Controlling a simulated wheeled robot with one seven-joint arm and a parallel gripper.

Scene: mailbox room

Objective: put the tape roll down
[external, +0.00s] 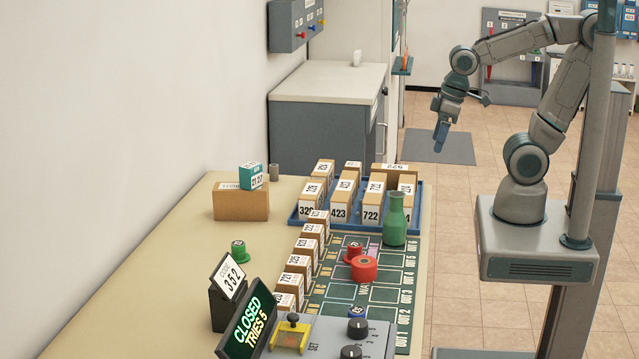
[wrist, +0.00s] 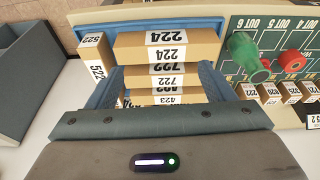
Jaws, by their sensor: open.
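My gripper (external: 440,137) is open and empty, raised in the air to the right of the table's far end, well apart from the roll. In the wrist view its two fingers (wrist: 160,85) are spread, with numbered boxes seen between and beyond them and nothing held.
A blue tray (external: 296,215) with several numbered boxes stands behind the mat. A green bottle (external: 394,220) stands near the tray and a small red labelled piece (external: 353,252) beside the roll. A row of boxes (external: 298,264) lines the mat's left side. The table's left (external: 180,270) is mostly clear.

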